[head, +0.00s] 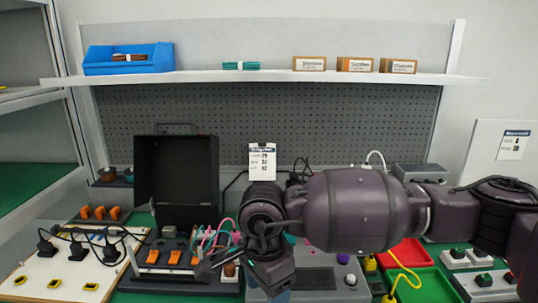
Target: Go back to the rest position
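My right arm comes in from the right and reaches across the middle of the bench in the head view. Its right gripper (212,268) is low, with its dark fingers pointing left beside the coloured wires of a black device. The fingers are small and dark against the device, so I cannot tell whether they are open or shut, or whether they touch anything. My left gripper and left arm are not in view.
A black open-lidded case (177,180) stands behind orange switches (174,257). A white board (62,268) with black plugs lies left. Red (404,254) and green trays (418,286) lie right. The shelf (270,77) holds a blue bin (128,59) and small boxes (356,64).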

